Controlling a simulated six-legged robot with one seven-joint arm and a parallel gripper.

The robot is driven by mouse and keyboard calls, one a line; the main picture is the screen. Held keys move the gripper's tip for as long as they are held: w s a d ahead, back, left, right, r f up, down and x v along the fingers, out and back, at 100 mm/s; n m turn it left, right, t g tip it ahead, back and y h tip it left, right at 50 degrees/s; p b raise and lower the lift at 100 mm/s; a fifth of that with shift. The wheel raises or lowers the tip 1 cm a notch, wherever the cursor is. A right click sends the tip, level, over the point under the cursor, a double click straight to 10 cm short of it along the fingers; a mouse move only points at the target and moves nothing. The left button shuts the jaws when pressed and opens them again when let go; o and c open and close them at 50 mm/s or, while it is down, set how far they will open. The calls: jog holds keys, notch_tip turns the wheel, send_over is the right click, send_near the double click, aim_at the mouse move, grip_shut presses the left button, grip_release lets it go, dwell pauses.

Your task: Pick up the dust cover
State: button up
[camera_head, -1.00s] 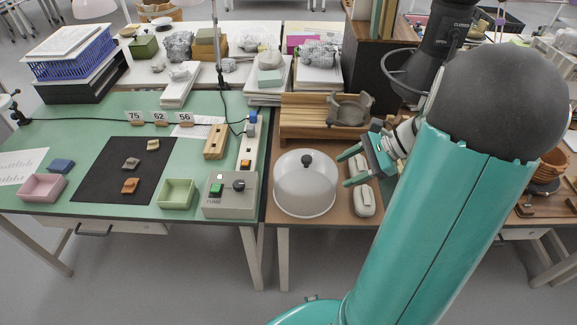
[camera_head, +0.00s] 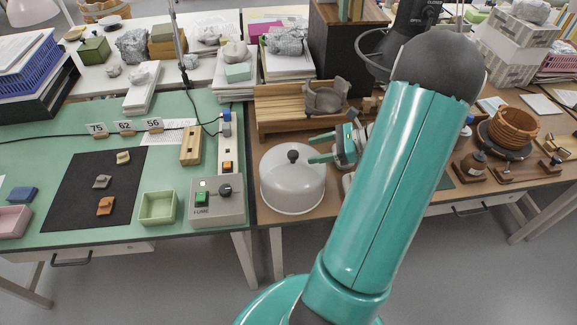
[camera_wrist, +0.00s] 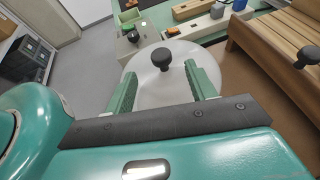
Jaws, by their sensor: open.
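The dust cover (camera_head: 292,184) is a pale, translucent dome with a dark round knob on top. It stands on the brown bench near its front left corner. My gripper (camera_head: 314,147) is open, its teal fingers pointing left beside the knob at about its height in the head view. In the wrist view the dust cover (camera_wrist: 157,84) lies ahead, with its black knob (camera_wrist: 163,60) beyond and between the two fingertips of my gripper (camera_wrist: 162,80). The fingers do not appear to touch the knob. The cover's lower right side is close to my arm.
A grey fume control box (camera_head: 217,203) stands left of the cover on the green bench. A wooden slatted rack (camera_head: 283,108) with a grey clamp-like ring (camera_head: 326,97) is behind it. Sherds lie on a black mat (camera_head: 75,200). A green tray (camera_head: 158,208) sits nearby.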

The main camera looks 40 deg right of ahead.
aim_at(294, 153)
jog(key=x, duration=0.4)
jog(key=shift+f, duration=0.1)
jog(key=x, duration=0.5)
jog(key=shift+w+a, duration=0.1)
jog(key=shift+w, duration=0.15)
grip_shut()
